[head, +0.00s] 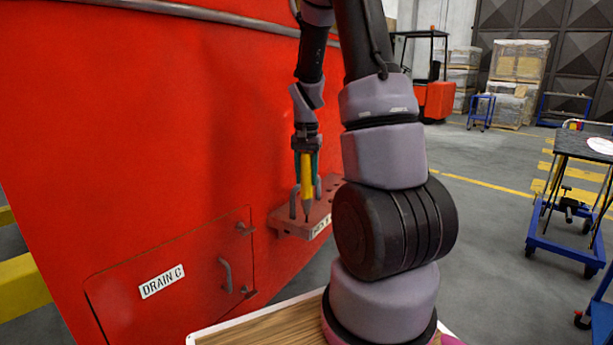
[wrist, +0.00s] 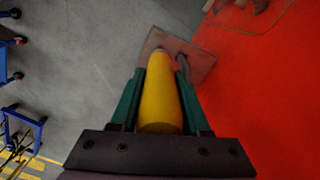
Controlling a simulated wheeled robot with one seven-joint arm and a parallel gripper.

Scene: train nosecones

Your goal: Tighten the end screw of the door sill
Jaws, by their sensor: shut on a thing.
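My gripper (head: 306,168) is shut on a yellow screwdriver (head: 306,180), held upright with its dark shaft pointing down. The door sill (head: 295,228) is a reddish-brown ledge that sticks out from the red nosecone, with a label on its front and grey upright handles or posts on top. The screwdriver's tip is over the sill; I cannot tell whether it touches. In the wrist view, the yellow handle (wrist: 160,100) lies between the green fingers, with the sill (wrist: 198,62) beyond it. The end screw cannot be made out; the tool hides part of the sill.
The red nosecone wall (head: 150,100) fills the left side, with a hatch marked "DRAIN C" (head: 162,281) and its handle. My arm covers the sill's right end in the head view. A blue trolley (head: 565,240) stands at the right. Grey floor between is open.

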